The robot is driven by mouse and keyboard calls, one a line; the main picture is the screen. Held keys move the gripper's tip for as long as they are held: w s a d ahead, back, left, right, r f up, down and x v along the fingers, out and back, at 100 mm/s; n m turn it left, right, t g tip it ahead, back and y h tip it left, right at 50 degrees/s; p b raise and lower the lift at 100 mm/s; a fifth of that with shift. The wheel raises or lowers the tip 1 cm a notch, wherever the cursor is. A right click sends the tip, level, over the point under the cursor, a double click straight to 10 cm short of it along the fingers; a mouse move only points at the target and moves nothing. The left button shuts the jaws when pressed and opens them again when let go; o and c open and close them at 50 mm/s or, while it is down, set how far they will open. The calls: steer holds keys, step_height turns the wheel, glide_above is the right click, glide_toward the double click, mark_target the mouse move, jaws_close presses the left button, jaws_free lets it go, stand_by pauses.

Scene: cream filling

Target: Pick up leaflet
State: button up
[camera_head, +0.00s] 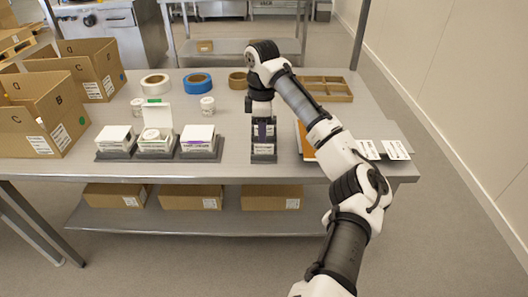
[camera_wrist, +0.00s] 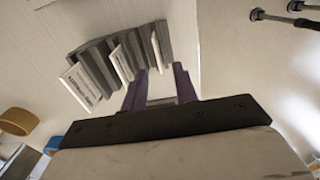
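White printed leaflets (camera_wrist: 122,62) stand in the slots of a dark grey holder (camera_wrist: 142,38) in the wrist view. In the head view the holder (camera_head: 264,158) stands near the front of the table, and a leaflet (camera_head: 264,149) shows on its front. My gripper (camera_head: 263,130) points down right over the holder and hides part of it. In the wrist view its two purple fingers (camera_wrist: 161,70) are apart, with their tips close to the rightmost leaflet (camera_wrist: 157,48). I cannot tell whether they touch it.
Cardboard boxes (camera_head: 50,140) are at far left. Tape rolls (camera_head: 197,82) and small jars (camera_head: 207,104) are behind. A divided brown tray (camera_head: 325,88) and white cards (camera_head: 395,150) are on the right.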

mark_target(264, 151)
steer(key=f, duration=0.3)
steer(key=shift+w+d+f+p, duration=0.15)
steer(key=shift+d+f+p, duration=0.1)
steer(key=shift+f+p, duration=0.1)
steer(key=shift+f, duration=0.65)
jaws_close()
